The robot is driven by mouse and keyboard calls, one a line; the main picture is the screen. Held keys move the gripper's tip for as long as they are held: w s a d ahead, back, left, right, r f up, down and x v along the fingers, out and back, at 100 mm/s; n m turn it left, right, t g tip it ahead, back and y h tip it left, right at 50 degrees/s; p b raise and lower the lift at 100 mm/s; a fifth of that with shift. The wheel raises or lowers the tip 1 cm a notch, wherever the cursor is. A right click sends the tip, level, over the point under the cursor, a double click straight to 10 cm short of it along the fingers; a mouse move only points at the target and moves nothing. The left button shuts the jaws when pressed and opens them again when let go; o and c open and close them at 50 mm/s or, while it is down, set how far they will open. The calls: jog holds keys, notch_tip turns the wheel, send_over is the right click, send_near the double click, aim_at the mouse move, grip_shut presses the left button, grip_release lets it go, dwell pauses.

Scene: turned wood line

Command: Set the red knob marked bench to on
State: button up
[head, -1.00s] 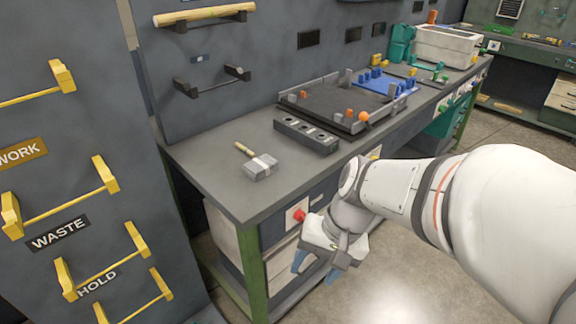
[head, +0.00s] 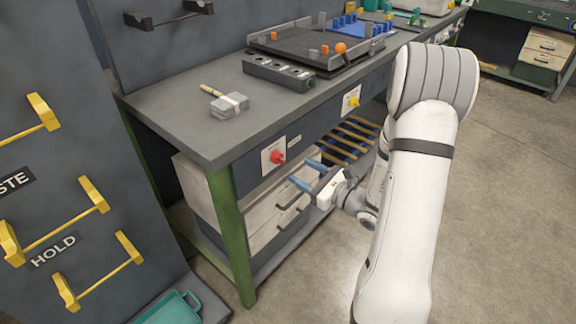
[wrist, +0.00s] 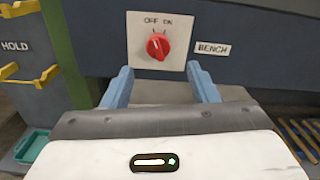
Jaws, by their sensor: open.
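The red knob (wrist: 157,46) sits on a white plate (wrist: 146,62) marked OFF and ON, beside a BENCH label (wrist: 213,48). The pointer on the knob leans up and left, toward OFF. In the head view the knob (head: 278,157) is on the bench's front panel, near the green leg. My gripper (head: 299,172) is open and empty, with blue fingers. It is in front of the panel, a little right of the knob and below it, apart from it. In the wrist view my gripper (wrist: 161,85) has its fingers either side of and below the knob.
A yellow knob (head: 353,101) is farther right on the same panel. Drawers (head: 283,220) and a slatted rack (head: 347,138) are under the bench. A mallet (head: 227,103) lies on the bench top. Yellow-handled panels (head: 95,208) stand at left. The floor at right is clear.

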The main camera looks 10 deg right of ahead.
aim_at(283, 161)
jog(key=x, duration=0.6)
jog(key=shift+w+a, duration=0.25)
jog(key=shift+a, duration=0.1)
jog(key=shift+c, duration=0.5)
